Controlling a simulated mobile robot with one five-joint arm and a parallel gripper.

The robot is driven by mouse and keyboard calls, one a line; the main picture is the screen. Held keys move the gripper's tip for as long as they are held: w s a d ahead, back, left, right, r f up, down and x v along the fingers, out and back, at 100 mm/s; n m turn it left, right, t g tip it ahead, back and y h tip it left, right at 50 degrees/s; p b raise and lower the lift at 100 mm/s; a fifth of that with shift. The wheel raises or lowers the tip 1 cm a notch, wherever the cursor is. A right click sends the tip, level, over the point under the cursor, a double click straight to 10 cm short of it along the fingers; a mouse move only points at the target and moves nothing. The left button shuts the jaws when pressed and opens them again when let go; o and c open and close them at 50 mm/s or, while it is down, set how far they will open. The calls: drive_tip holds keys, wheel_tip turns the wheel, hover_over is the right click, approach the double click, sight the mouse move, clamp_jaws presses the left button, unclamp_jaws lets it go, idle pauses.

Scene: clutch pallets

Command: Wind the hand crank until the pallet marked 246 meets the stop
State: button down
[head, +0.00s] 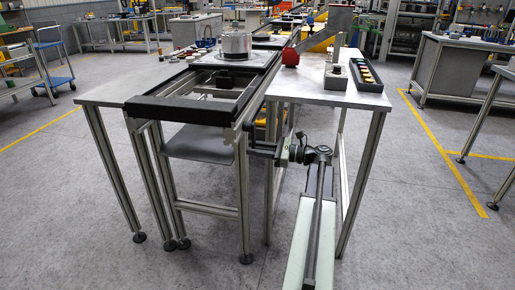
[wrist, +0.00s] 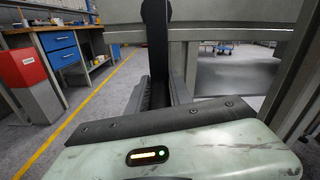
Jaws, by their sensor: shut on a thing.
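The hand crank (head: 260,147) is a dark arm low at the near right corner of the conveyor frame. My gripper (head: 282,150) is beside it and shut on its handle. In the wrist view, a black upright crank bar (wrist: 157,40) rises from between the dark jaws (wrist: 166,95); the grip itself is mostly hidden. I cannot make out the stop for certain; a black crossbar (head: 178,111) spans the conveyor's near end.
A side table (head: 320,95) right of the conveyor, above my gripper, holds a black tray (head: 351,72) of parts and a grey block (head: 336,78). Table legs (head: 362,180) stand close to my arm. The floor (head: 420,220) at right is clear.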

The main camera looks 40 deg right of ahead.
idle(0.4)
drive_tip(key=shift+d, duration=0.5)
drive_tip(key=shift+s+a, duration=0.1)
drive_tip(key=shift+a, duration=0.45)
drive_tip(key=shift+s+a+m, duration=0.1)
drive_tip(key=shift+a+m, duration=0.05)
drive_tip(key=shift+m, duration=0.15)
